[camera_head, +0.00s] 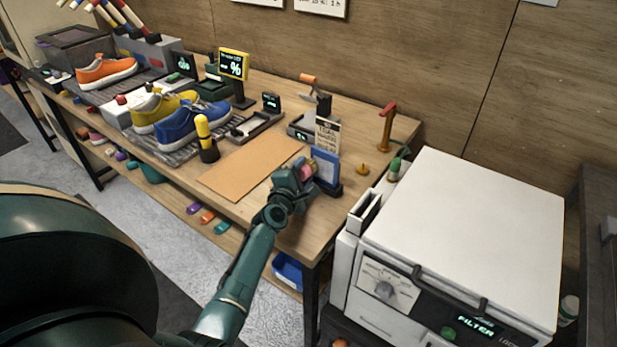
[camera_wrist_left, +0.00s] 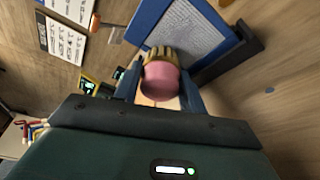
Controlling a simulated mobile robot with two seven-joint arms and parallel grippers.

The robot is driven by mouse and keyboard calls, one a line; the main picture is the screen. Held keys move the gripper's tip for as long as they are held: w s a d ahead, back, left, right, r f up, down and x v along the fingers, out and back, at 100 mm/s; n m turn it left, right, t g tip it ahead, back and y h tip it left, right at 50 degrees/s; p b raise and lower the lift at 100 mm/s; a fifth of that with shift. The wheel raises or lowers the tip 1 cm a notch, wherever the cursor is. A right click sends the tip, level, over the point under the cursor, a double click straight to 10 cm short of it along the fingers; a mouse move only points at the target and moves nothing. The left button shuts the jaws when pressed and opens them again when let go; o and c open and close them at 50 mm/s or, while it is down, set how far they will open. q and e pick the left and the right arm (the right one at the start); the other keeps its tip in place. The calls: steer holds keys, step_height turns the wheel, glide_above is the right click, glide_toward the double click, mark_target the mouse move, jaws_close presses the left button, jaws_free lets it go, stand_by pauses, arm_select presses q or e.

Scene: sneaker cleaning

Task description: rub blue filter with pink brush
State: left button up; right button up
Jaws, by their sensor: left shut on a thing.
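The blue filter (camera_head: 326,168) stands upright in a dark holder near the right end of the wooden table. In the left wrist view the blue filter (camera_wrist_left: 187,32) shows a blue frame around a grey mesh. My left gripper (camera_head: 297,176) is shut on the pink brush (camera_head: 307,170), just left of the filter. In the left wrist view the pink brush (camera_wrist_left: 161,80) sits between the fingers, its tan bristles at the filter's frame and lower mesh. I cannot tell for certain whether they touch. My right gripper does not show.
A tan mat (camera_head: 250,167) lies left of my gripper. Blue (camera_head: 192,124), yellow (camera_head: 163,107) and orange (camera_head: 106,71) sneakers stand at the far left. A white machine (camera_head: 465,220) stands right of the table.

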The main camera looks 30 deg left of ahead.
arm_select(q)
steer(key=shift+s+a+p, duration=0.2)
steer(key=shift+s+p, duration=0.25)
steer(key=shift+s, duration=1.5)
steer(key=shift+v, duration=0.95)
steer(key=shift+s+a, duration=0.1)
steer(key=shift+a, duration=0.1)
steer(key=shift+s, duration=0.1)
steer(key=shift+s+a, duration=0.15)
steer(key=shift+s, duration=1.25)
